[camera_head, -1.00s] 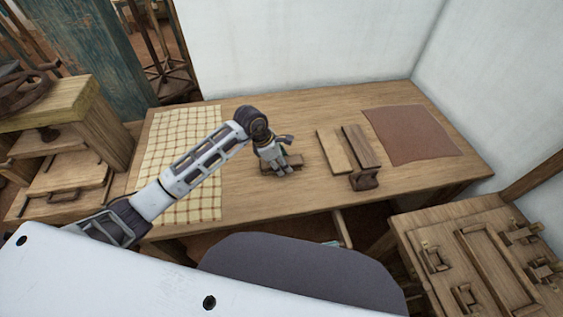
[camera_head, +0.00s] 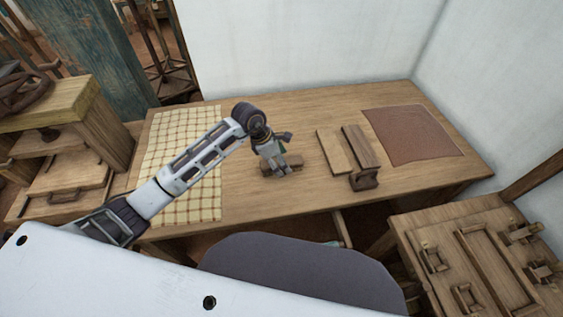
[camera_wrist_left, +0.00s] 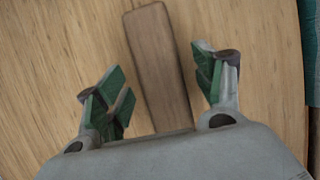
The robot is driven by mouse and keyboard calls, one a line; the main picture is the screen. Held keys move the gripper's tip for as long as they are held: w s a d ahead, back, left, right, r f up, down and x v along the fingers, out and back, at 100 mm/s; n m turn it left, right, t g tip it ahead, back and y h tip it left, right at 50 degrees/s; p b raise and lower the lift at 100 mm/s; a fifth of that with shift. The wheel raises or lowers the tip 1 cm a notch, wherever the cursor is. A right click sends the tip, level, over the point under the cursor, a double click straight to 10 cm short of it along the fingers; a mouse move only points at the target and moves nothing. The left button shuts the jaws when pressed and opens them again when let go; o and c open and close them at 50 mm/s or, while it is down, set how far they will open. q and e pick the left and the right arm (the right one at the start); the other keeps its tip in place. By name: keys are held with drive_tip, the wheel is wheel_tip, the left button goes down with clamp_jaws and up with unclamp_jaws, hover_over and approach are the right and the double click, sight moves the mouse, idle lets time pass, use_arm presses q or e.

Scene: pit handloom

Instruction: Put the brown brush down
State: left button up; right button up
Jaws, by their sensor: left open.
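The brown brush (camera_wrist_left: 158,70) shows as a plain, long brown wooden block lying on the table, between the spread fingers of my left gripper (camera_wrist_left: 158,92). Bare table shows between the block and each green finger pad, so they look apart. Its near end is hidden behind the gripper body. In the head view the brush (camera_head: 297,160) lies on the middle of the table, partly covered by my left gripper (camera_head: 280,172), which is open just over it. My right gripper is not in view.
The wooden table (camera_head: 245,200) has a checked cloth (camera_head: 190,125) at left and a brown mat (camera_head: 412,135) at right. A light board (camera_head: 334,152), a darker board (camera_head: 360,146) and a small dark block (camera_head: 365,181) lie right of the brush. A wall stands behind.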

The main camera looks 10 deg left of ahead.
use_arm(q)
drive_tip(key=v, duration=0.9)
drive_tip(key=shift+a+r, duration=0.15)
drive_tip(key=shift+r, duration=0.05)
drive_tip(key=shift+s+a+r, duration=0.15)
drive_tip(key=shift+a+r, duration=0.05)
drive_tip(key=shift+r, duration=0.45)
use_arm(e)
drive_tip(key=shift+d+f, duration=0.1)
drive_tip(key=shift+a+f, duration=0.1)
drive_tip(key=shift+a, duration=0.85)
